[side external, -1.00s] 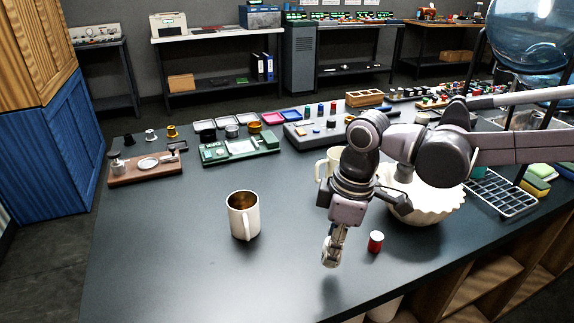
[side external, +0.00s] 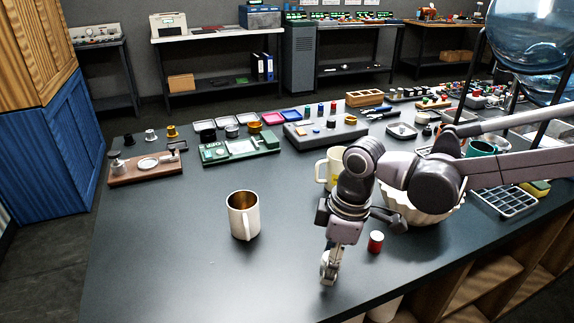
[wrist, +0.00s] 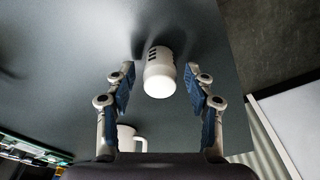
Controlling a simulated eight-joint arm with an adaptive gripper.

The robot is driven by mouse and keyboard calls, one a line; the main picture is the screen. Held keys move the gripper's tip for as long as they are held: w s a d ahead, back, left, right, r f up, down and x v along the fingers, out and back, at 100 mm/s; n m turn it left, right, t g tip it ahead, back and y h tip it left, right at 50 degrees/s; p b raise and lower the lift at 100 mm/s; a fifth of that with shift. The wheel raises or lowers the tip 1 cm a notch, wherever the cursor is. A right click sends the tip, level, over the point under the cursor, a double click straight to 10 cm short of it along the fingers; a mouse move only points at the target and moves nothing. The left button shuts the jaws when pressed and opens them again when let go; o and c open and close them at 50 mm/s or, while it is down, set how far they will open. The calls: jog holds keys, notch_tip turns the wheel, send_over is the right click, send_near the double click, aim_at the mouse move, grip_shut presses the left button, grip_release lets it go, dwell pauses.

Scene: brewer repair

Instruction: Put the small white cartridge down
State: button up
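The small white cartridge (wrist: 159,72) shows in the wrist view, with dark slots on its side. It appears to stand on the dark table (wrist: 85,75), with a shadow at its far end. My gripper (wrist: 160,78) is open, with one blue-padded finger on each side of the cartridge and a visible gap on both sides. In the side external view my gripper (side external: 328,275) is low over the front of the table, and the cartridge is hard to make out between the fingers there.
A white mug (side external: 243,215) stands left of my gripper. A small red-and-white container (side external: 376,242) is close on the right. Behind are a second mug (side external: 324,170) and a pale fluted bowl (side external: 425,208). The table's left front is clear.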

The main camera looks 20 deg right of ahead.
jog(key=r, duration=0.7)
jog(key=s+d+r, duration=0.1)
jog(key=r, duration=0.2)
jog(key=shift+r, duration=0.2)
jog(key=s+d+f+m+t, duration=0.2)
jog(key=d+m, duration=0.1)
jog(key=d, duration=0.4)
jog(key=s+d+f+m+t, duration=0.1)
jog(key=d+m, duration=0.3)
jog(key=d, duration=0.4)
jog(key=s+d+f+m+t+h, duration=0.1)
jog(key=s+d+f+m+t, duration=0.1)
jog(key=d, duration=0.5)
jog(key=shift+s+d+f+m+t, duration=0.2)
jog(key=shift+s+m+t, duration=0.1)
jog(key=shift+s+m, duration=0.15)
jog(key=shift+s+d+f+m+t, duration=0.15)
jog(key=shift+s+m+t, duration=0.15)
jog(key=shift+m, duration=0.15)
jog(key=shift+s+d+f, duration=0.15)
jog(key=shift+d+f, duration=0.05)
jog(key=shift+c, duration=0.7)
jog(key=shift+a, duration=0.1)
